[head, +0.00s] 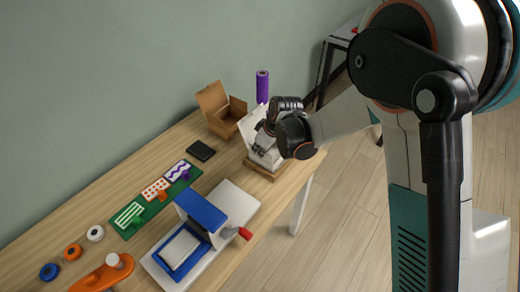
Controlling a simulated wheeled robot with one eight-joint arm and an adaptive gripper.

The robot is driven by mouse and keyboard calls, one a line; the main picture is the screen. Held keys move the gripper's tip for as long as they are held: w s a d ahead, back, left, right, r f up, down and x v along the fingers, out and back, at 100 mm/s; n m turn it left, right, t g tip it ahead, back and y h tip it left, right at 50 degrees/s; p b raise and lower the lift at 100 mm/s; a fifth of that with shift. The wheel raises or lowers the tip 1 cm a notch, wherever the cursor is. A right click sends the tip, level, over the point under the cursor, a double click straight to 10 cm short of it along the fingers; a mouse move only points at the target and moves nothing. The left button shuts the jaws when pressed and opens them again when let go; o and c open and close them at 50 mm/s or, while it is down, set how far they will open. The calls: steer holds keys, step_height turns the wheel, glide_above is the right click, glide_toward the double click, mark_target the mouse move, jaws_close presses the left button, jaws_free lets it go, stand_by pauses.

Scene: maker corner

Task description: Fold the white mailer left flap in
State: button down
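The white mailer (253,123) stands near the right end of the wooden table in the head view. One white flap or panel rises on its left side. Its lower part rests on a brown wooden base (262,173). My gripper (260,150) is over the mailer, pointing down at it, with its dark fingers close to the white walls. The gripper and wrist hide much of the mailer's right side and inside. I cannot tell whether the fingers touch a flap or how far they are apart.
An open brown cardboard box (222,122) and a purple cylinder (262,86) stand behind the mailer. A black flat item (201,150) lies to the left. A blue and white press (203,212) stands in front. A green mat (128,220) lies further left.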

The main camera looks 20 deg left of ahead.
mark_target(256, 156)
steer(key=shift+w, duration=0.1)
steer(key=g, duration=0.1)
steer(key=w+g+y+b, duration=0.1)
steer(key=w+d+m+g, duration=0.1)
steer(key=g, duration=0.1)
steer(key=shift+f+y, duration=0.25)
steer(key=shift+y, duration=0.15)
steer(key=g+b, duration=0.1)
steer(key=w+g+y+b, duration=0.1)
steer(key=g, duration=0.1)
steer(key=shift+d+f+m, duration=0.15)
steer(key=shift+f+m, duration=0.15)
steer(key=shift+f, duration=0.1)
steer(key=shift+w+d+f+m+g+y+b, duration=0.1)
steer(key=shift+f+m+g+y+b, duration=0.05)
steer(key=shift+g+y+b, duration=0.3)
steer(key=shift+w+d+f+m+g+y+b, duration=0.15)
steer(key=shift+g+y+b, duration=0.1)
steer(key=shift+g, duration=0.3)
steer(key=shift+a, duration=0.1)
steer(key=c, duration=1.9)
jaws_free()
